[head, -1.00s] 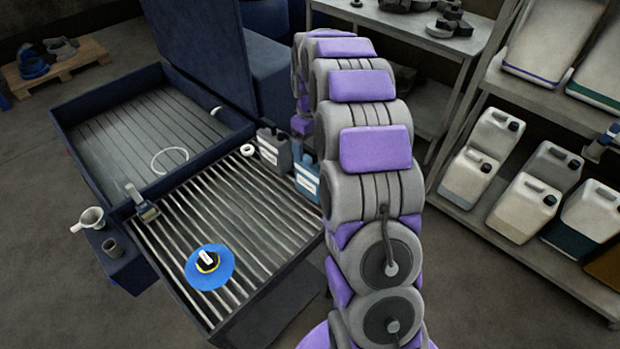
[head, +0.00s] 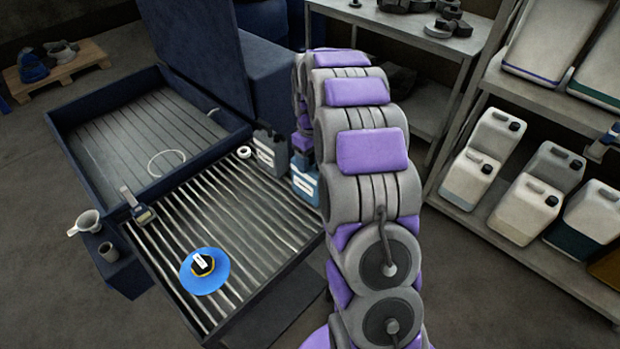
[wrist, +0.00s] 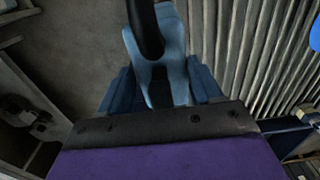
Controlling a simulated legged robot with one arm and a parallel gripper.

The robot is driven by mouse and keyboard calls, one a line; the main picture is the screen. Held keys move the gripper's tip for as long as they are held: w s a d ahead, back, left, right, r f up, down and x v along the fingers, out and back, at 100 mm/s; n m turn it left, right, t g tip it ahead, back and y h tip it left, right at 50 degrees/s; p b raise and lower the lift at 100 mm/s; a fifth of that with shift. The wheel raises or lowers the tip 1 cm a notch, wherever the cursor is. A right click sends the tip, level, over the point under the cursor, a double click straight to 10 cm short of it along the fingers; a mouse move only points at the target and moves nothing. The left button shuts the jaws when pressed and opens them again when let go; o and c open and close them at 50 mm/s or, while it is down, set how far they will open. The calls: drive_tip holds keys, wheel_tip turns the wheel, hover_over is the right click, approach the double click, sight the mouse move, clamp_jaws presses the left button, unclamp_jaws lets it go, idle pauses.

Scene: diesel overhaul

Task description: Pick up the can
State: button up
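Two small cans stand side by side at the right edge of the slatted grate in the head view: a dark grey can (head: 270,152) with a white label and a blue can (head: 305,184) with a white label. My arm passes close to the blue can and partly covers it. My gripper is hidden behind the arm in the head view. In the wrist view, light and dark blue shapes and a dark curved piece lie ahead of my gripper (wrist: 156,85). I cannot tell which are jaw and which are can, nor whether it holds anything.
A shelf with several jugs (head: 525,207) stands to the right, with bare floor between.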

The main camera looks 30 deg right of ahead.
drive_tip(key=shift+c, duration=1.4)
drive_tip(key=shift+a, duration=0.25)
drive_tip(key=c, duration=0.6)
drive_tip(key=shift+d, duration=0.1)
drive_tip(key=shift+r, duration=0.4)
drive_tip(key=shift+r+p, duration=0.35)
drive_tip(key=shift+r, duration=0.55)
drive_tip(key=shift+w+a+r, duration=0.1)
drive_tip(key=shift+a+r, duration=0.25)
drive_tip(key=shift+r, duration=0.25)
drive_tip(key=w+a+r+p, duration=0.1)
drive_tip(key=a+p, duration=0.1)
drive_tip(key=a, duration=1.3)
drive_tip(key=shift+w+a+r, duration=0.15)
drive_tip(key=shift+w+a, duration=0.05)
